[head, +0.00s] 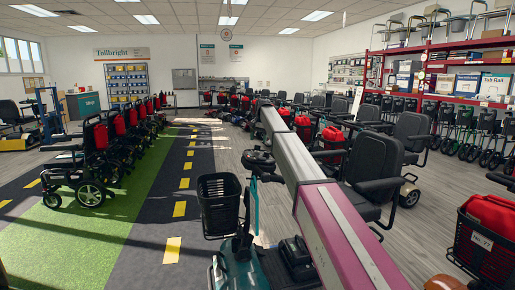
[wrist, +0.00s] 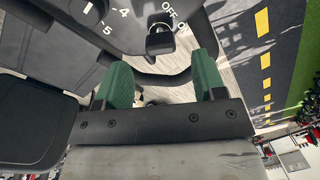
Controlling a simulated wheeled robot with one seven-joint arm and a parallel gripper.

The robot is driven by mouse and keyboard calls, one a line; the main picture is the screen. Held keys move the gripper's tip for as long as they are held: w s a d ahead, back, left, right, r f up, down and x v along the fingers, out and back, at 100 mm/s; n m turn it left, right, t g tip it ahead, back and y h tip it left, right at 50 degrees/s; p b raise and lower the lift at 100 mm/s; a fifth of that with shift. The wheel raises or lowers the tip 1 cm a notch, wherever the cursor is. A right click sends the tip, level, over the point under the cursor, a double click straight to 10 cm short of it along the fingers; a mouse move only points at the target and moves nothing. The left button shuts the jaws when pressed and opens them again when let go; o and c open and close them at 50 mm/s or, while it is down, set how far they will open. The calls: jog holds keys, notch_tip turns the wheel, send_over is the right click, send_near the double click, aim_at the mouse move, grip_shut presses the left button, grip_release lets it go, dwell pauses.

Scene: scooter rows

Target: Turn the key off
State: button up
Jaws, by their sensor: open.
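In the wrist view, the black key (wrist: 160,40) sits in the dark control panel (wrist: 118,32) near the top edge. The word OFF is printed just beyond it, and another label to its right is partly cut off. Which label the key points at is hard to tell. My gripper (wrist: 160,64) is open, with its two green fingers apart and nothing between them. The key lies beyond the fingertips, roughly centred in the gap, and does not appear to be touched. In the head view my arm crosses in front of a scooter with a black basket (head: 219,200); the key cannot be made out there.
A dial with numbers (wrist: 105,17) is left of the key. A black curved bar (wrist: 165,78) crosses below the panel. A black seat (head: 375,165) stands right of my arm. A scooter with a red bag in its basket (head: 485,250) is at the right. The striped lane (head: 150,225) is clear.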

aim_at(258, 146)
jog(key=f, duration=0.5)
jog(key=shift+a, duration=0.35)
jog(key=c, duration=0.9)
jog(key=n, duration=0.5)
jog(key=shift+d+n, duration=0.1)
jog(key=shift+n, duration=0.3)
jog(key=n, duration=0.5)
jog(key=shift+w+n+y, duration=0.1)
jog(key=shift+n+y, duration=0.3)
jog(key=shift+n, duration=0.3)
